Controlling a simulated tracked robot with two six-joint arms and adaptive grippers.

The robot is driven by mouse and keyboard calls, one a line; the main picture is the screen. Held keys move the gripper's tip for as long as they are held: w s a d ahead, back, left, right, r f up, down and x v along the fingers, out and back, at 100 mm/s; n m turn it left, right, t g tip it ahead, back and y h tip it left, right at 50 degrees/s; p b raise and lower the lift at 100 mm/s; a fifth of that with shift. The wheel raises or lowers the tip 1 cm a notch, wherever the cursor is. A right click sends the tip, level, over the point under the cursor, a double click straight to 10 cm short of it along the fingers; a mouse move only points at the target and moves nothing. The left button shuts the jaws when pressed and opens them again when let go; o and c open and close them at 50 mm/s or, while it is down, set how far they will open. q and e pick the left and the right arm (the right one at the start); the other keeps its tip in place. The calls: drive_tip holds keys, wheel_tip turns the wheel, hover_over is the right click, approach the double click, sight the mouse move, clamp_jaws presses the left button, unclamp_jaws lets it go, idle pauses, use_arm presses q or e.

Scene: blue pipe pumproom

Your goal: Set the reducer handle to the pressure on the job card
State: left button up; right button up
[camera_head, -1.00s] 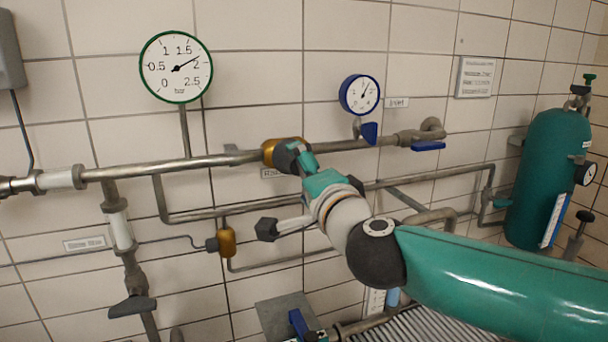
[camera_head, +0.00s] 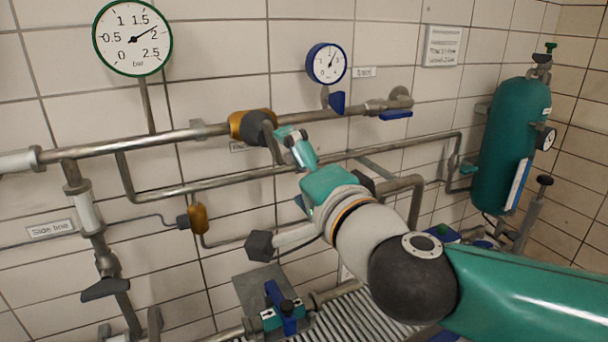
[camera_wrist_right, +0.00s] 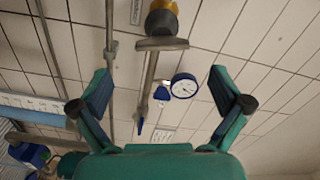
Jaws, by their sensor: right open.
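The pressure reducer (camera_head: 240,122) is a brass body on the upper pipe, with a dark knob and a grey bar handle (camera_head: 273,145) facing me. The handle also shows in the wrist view (camera_wrist_right: 162,44), lying roughly crosswise there. My right gripper (camera_head: 293,142) is open just right of the handle. In the wrist view its fingers are spread wide, with the handle ahead between them and apart from both. The green-rimmed gauge (camera_head: 132,38) reads between 1.5 and 2 bar, nearer 2. The card (camera_head: 443,46) on the wall is too small to read. My left gripper is out of view.
A blue-rimmed gauge (camera_head: 326,63) and a blue valve lever (camera_head: 395,115) are right of the reducer. A lower pipe (camera_head: 220,183) runs beneath it. A green cylinder (camera_head: 508,145) stands at the right. A blue-handled valve (camera_head: 281,305) is low in front.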

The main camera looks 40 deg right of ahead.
drive_tip(key=shift+v, duration=1.4)
idle(1.3)
